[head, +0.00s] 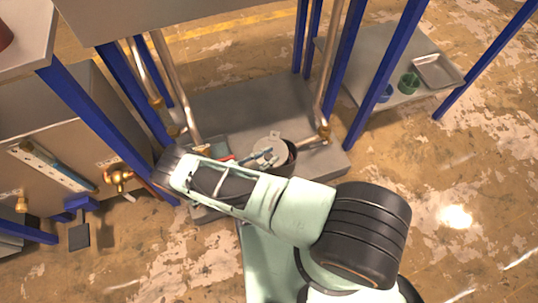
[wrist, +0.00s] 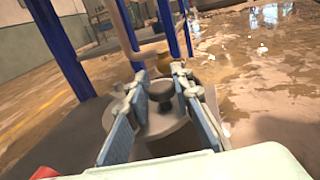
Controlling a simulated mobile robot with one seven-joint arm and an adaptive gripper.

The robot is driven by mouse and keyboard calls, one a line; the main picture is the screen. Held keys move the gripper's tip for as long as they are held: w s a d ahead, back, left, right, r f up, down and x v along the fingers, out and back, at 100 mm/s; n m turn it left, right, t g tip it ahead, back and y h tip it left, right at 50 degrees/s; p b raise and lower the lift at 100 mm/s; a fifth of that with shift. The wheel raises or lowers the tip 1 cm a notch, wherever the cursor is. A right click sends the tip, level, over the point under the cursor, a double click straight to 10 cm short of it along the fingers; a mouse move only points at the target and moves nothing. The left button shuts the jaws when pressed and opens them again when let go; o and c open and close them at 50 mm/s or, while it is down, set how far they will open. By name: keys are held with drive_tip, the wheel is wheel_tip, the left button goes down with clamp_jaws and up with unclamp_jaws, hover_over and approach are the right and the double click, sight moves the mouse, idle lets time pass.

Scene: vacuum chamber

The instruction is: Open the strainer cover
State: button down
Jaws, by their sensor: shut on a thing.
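The strainer cover (head: 266,144) is a light grey round plate in the head view, beside and partly over the dark round strainer body (head: 288,157). The body's dark side shows to the right of the cover. In the wrist view, the cover (wrist: 166,128) lies below a dark knob (wrist: 161,92). My gripper (wrist: 160,86) has its blue-grey fingers on either side of this knob and is shut on it. In the head view, my gripper (head: 262,157) is at the cover, and my arm hides part of it. Whether the cover touches the body all round is not clear.
The strainer stands on a grey platform (head: 235,105) between blue posts and metal pipes (head: 331,75). A brass valve (head: 118,178) is at the left. A shelf (head: 375,68) at the right holds a tray (head: 437,70) and small cups. Open floor lies at the right.

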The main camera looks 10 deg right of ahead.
drive_tip(key=c, duration=1.7)
unclamp_jaws()
drive_tip(key=v, duration=1.2)
